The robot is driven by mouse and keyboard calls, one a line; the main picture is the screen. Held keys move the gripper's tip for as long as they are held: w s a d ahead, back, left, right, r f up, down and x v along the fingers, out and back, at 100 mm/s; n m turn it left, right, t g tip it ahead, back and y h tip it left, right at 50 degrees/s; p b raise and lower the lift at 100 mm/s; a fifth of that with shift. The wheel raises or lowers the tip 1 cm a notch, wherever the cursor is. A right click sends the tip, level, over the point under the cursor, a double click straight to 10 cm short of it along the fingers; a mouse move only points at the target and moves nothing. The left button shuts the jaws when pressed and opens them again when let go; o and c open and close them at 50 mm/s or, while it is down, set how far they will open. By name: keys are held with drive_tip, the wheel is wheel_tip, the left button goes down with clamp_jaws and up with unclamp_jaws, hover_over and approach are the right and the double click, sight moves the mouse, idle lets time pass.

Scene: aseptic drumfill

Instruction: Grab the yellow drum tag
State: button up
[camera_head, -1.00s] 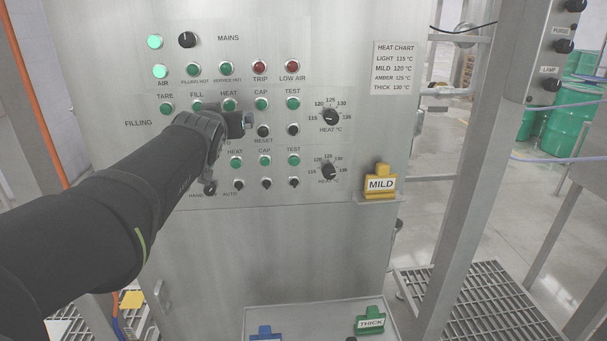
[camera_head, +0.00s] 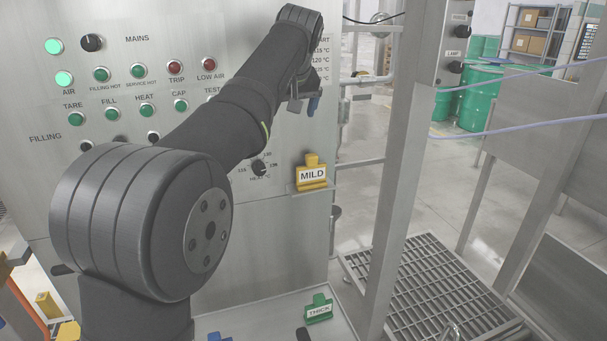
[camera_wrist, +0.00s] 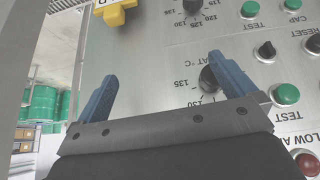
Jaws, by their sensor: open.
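The yellow drum tag (camera_head: 311,184), labelled MILD, stands on a small ledge at the right side of the steel control panel. It also shows at the top left of the wrist view (camera_wrist: 118,14), partly cut off by the frame edge. My gripper (camera_head: 304,104) is above the tag and in front of the panel in the head view, clear of it. In the wrist view my gripper (camera_wrist: 162,68) has its two blue fingers spread, with nothing between them. The tag lies beyond the left finger.
The control panel (camera_head: 115,55) carries knobs and lamps close to my gripper. A tray (camera_head: 345,322) below holds a green THICK tag (camera_head: 319,310) and a partly visible blue tag (camera_head: 216,337). A steel post (camera_head: 398,170) stands to the right. Green drums (camera_head: 470,100) are behind.

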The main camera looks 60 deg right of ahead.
drive_tip(key=g+y, duration=0.1)
drive_tip(key=y, duration=0.1)
approach(312, 159)
drive_tip(key=x, duration=0.9)
drive_tip(key=shift+w+d+f, duration=0.1)
drive_tip(key=shift+f, duration=0.2)
drive_tip(key=shift+s+x, duration=0.15)
drive_tip(key=shift+x, duration=1.15)
drive_tip(key=shift+s+x, duration=0.2)
drive_tip(key=shift+x, duration=1.15)
drive_tip(key=shift+f, duration=0.1)
drive_tip(key=c, duration=1)
drive_tip(key=shift+c, duration=0.2)
